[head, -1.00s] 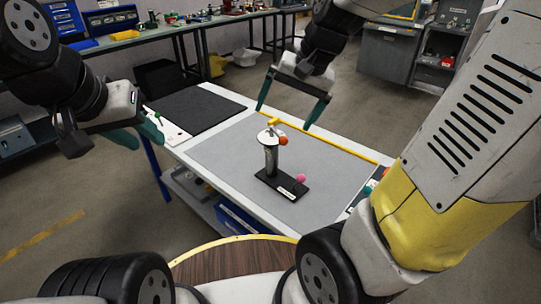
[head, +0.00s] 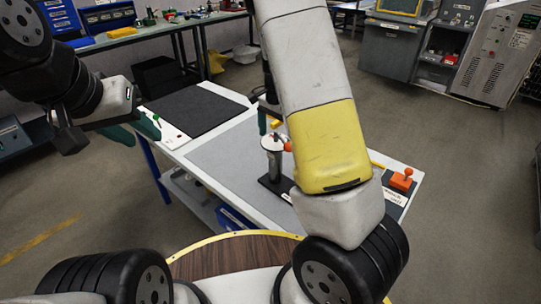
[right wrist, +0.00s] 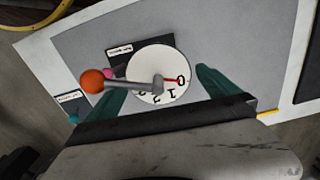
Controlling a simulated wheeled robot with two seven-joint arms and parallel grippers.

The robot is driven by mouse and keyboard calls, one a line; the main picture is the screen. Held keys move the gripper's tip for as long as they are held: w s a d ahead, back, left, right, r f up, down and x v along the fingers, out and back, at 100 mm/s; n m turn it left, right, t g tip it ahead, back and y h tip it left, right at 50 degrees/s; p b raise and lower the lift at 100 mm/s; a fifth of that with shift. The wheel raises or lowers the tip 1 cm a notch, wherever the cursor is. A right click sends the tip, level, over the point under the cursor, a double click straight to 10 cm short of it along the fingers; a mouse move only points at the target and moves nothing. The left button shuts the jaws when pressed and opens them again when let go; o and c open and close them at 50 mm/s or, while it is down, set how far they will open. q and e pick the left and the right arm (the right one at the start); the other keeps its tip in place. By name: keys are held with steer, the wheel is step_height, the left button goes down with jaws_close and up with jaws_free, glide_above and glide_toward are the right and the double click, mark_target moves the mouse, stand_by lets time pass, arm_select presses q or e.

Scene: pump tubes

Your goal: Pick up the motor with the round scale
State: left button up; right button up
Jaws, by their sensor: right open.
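The motor is an upright metal cylinder (head: 274,166) on a black base (head: 272,183). Its round white scale (head: 271,143) has black numerals, a red mark and a crank arm ending in an orange ball (head: 288,146). In the right wrist view the scale (right wrist: 165,64) lies between the two teal fingers of my right gripper (right wrist: 162,84), which is open. I cannot tell whether a finger touches it. In the head view my right arm hides most of that gripper. My left gripper (head: 132,133) is over the table's left end, its opening unclear.
The grey mat (head: 215,153) is clear left of the motor. A black mat (head: 200,112) lies on the table's far left. A small orange-knobbed device (head: 402,180) stands at the right end. In the right wrist view a pink ball (right wrist: 108,73) shows near the black base.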

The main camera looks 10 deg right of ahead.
step_height(320, 180, down, 6)
steer(key=shift+s+r, duration=0.15)
steer(key=shift+r, duration=0.05)
steer(key=c, duration=1.8)
steer(key=shift+c, duration=0.4)
steer(key=shift+r, duration=0.15)
